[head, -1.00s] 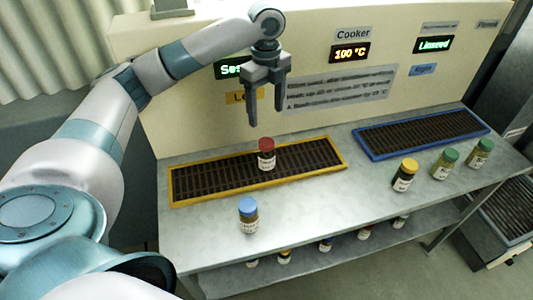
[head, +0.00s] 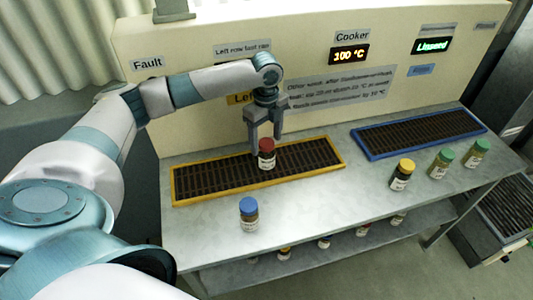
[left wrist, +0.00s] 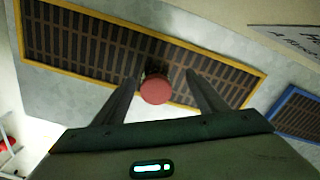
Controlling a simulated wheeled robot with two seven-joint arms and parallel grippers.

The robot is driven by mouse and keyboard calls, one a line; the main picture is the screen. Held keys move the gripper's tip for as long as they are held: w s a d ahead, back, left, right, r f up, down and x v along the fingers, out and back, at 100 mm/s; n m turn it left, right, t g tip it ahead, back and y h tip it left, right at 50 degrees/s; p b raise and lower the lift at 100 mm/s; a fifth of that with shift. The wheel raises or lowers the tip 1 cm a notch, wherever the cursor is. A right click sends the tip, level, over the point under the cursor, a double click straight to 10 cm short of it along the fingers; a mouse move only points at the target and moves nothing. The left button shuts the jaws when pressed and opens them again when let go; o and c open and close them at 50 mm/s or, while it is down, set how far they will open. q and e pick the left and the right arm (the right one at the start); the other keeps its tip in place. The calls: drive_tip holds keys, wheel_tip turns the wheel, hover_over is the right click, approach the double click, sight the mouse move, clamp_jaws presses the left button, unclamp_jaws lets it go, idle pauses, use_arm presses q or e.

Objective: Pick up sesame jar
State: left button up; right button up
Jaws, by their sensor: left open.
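A jar with a red lid (head: 266,158) stands upright on the yellow-framed grate (head: 190,184). Its label is too small to read, so I cannot tell by text which jar is sesame. My left gripper (head: 264,142) is open just above and behind the red-lidded jar, fingers pointing down. In the left wrist view, the red lid (left wrist: 155,90) shows between the two spread fingers (left wrist: 161,78); I cannot tell whether they touch it. Other jars stand on the bench: one with a blue lid (head: 249,214), one yellow-lidded (head: 403,174) and two green-lidded (head: 441,163). My right gripper is not in view.
A blue-framed grate (head: 420,133) lies to the right on the grey bench (head: 330,200). The beige panel (head: 190,40) with signs and displays rises close behind. Several jars sit on a lower shelf (head: 310,255). The bench front between the blue-lidded and yellow-lidded jars is clear.

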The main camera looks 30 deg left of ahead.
sight(266, 152)
use_arm(q)
drive_tip(key=shift+s+d+f+p, duration=0.1)
drive_tip(key=shift+s+f+p, duration=0.05)
drive_tip(key=shift+f+p, duration=0.15)
drive_tip(key=f, duration=0.1)
drive_tip(key=f+p, duration=0.1)
drive_tip(key=f, duration=0.1)
drive_tip(key=shift+s+d+f+p, duration=0.25)
drive_tip(key=shift+s+f+p, duration=0.05)
drive_tip(key=shift+s+f, duration=0.1)
drive_tip(key=shift+w+f, duration=0.1)
drive_tip(key=shift+f, duration=0.3)
drive_tip(key=c, duration=1.4)
drive_tip(key=shift+r, duration=0.15)
